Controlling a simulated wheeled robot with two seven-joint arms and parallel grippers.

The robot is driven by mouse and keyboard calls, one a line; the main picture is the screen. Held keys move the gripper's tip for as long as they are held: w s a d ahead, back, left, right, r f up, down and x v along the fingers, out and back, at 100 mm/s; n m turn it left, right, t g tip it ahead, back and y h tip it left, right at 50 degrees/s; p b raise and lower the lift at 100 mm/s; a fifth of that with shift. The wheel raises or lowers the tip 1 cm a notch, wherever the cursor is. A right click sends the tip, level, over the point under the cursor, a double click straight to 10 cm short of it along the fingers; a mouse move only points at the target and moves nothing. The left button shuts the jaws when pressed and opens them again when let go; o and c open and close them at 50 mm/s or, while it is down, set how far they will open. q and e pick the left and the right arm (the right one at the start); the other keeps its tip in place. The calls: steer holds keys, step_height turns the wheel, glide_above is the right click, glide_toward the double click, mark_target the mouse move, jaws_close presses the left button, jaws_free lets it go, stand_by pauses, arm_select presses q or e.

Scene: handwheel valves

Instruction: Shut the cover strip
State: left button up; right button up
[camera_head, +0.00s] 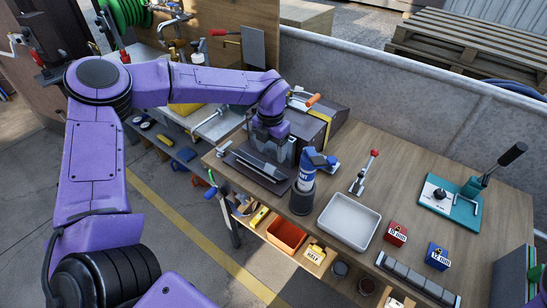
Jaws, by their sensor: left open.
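My left gripper (272,155) points down over the back left of the wooden workbench (330,160), with its grey fingers apart. Just below and in front of it is a dark, flat, slanted unit (268,185). A long grey strip (258,165) lies along this unit and looks like the cover strip. The fingers overlap the strip's far edge in the picture; I cannot tell whether they touch it. The gripper hides part of the unit, and how far the strip is open is unclear. My right gripper is out of view.
A dark box with an orange-handled tool (312,101) stands behind. A white tray (348,221), a red-handled clamp (366,172) and small red and blue boxes (396,233) are further right.

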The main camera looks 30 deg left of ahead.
mark_target(271, 165)
arm_select(q)
steer(key=f, duration=0.4)
steer(key=f+p, duration=0.1)
steer(key=f, duration=0.1)
steer(key=shift+w+a, duration=0.1)
steer(key=shift+w, duration=0.15)
steer(key=shift+s, duration=0.15)
